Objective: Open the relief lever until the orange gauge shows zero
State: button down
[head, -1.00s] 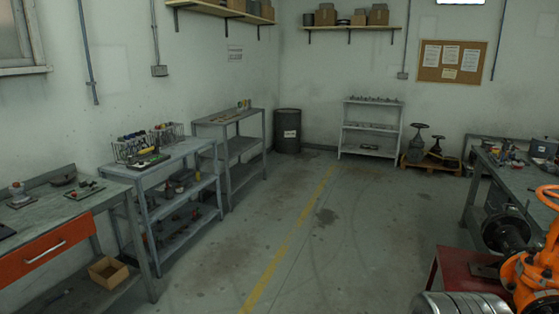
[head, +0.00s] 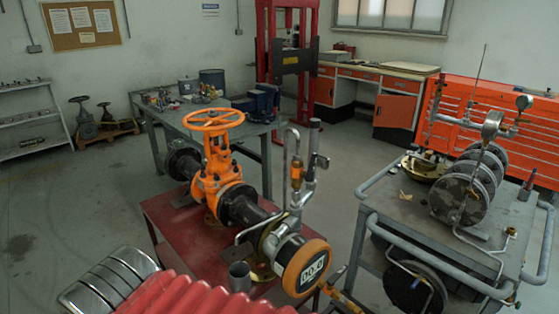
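The orange gate valve (head: 213,165), with its orange handwheel (head: 213,120) on top, stands on a red bench. A round orange-rimmed gauge (head: 304,268) is on the near end of its pipe. A thin upright pipe with an orange fitting (head: 296,176) rises behind the gauge. Next to it, a grey fitting has a small handle (head: 322,160). A second small handle (head: 338,274) shows low, right of the gauge. I cannot tell which handle is the relief lever. My gripper is not in view.
The red bench (head: 163,215) bears the valve and a grey cup (head: 240,276). A grey cart (head: 400,207) with pipes and stacked discs stands right. Red ribbed and silver ribbed shapes block the bottom left. A grey workbench (head: 185,122) stands behind. The floor at left is clear.

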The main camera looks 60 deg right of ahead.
aim_at(309, 176)
jog(key=z, duration=1.1)
jog(key=k, duration=0.75)
jog(key=z, duration=0.2)
jog(key=i, duration=1)
jog(key=u, duration=0.05)
